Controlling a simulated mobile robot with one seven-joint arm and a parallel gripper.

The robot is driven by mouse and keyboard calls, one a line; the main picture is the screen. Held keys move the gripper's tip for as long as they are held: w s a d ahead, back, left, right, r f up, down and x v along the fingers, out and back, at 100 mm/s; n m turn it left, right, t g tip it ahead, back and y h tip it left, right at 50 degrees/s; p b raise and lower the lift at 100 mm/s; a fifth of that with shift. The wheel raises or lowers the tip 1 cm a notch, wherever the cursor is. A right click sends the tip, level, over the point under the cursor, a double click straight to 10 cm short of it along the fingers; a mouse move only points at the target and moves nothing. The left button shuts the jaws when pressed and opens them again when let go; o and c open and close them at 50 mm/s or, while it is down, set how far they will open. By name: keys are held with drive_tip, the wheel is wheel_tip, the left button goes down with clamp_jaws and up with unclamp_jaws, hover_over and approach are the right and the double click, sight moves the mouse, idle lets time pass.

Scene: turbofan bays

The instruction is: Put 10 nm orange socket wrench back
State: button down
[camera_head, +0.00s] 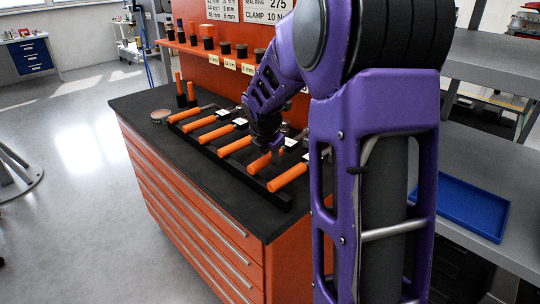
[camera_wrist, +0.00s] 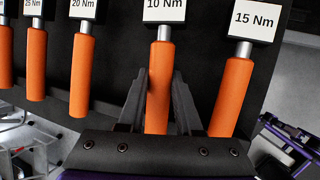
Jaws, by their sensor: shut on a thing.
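The 10 Nm wrench (camera_wrist: 161,62) has an orange handle and a grey metal shaft running up to a white label that reads 10 Nm. In the wrist view, my gripper (camera_wrist: 158,98) has one dark finger on each side of its handle and is shut on it. In the head view, my gripper (camera_head: 276,152) is low over the near end of the rack (camera_head: 268,190), where this wrench's orange handle (camera_head: 256,164) partly shows. The wrench lies in line with its neighbours. Whether it rests fully in its place cannot be told.
The 15 Nm wrench (camera_wrist: 232,85) lies close on the right, the 20 Nm wrench (camera_wrist: 82,70) further off on the left. The rack stands on a dark cabinet top (camera_head: 150,103). An orange panel (camera_head: 215,72) with sockets rises behind. A blue tray (camera_head: 462,205) lies on the right-hand bench.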

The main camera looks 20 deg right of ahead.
drive_tip(key=shift+f+b, duration=0.35)
drive_tip(key=shift+f, duration=0.25)
idle(0.5)
drive_tip(key=c, duration=0.5)
unclamp_jaws()
drive_tip(key=p+v, duration=0.3)
drive_tip(key=v, duration=1.4)
drive_tip(key=shift+s+a+r, duration=0.1)
drive_tip(key=shift+s+r, duration=0.05)
